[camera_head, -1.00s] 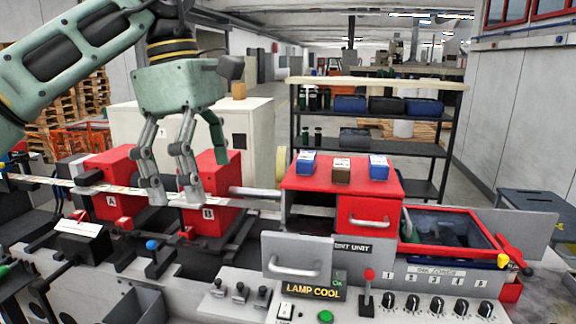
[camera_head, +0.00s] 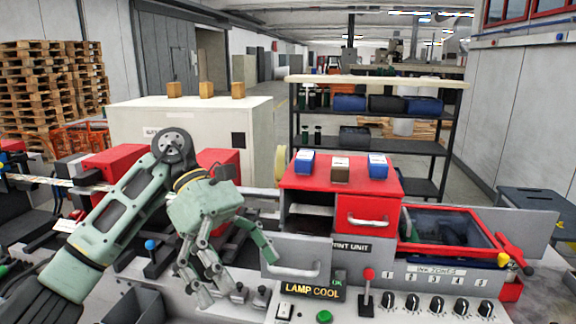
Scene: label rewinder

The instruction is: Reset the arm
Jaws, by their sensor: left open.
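My left arm (camera_head: 120,215) comes in from the lower left, bent at an elbow joint over the front of the machine. My left gripper (camera_head: 240,278) hangs low with its fingers spread, open and empty. It is in front of the red blocks, above the small black knobs (camera_head: 261,297) and left of the grey door with a handle (camera_head: 292,268). I cannot tell whether a fingertip touches the panel. My right gripper is not in view.
The red print unit (camera_head: 368,216) carries several small ink boxes. A red-framed bin (camera_head: 452,232) is to its right. A red-tipped lever (camera_head: 368,285) and dials (camera_head: 436,304) line the front panel. A blue-tipped lever (camera_head: 151,246) is beside my arm.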

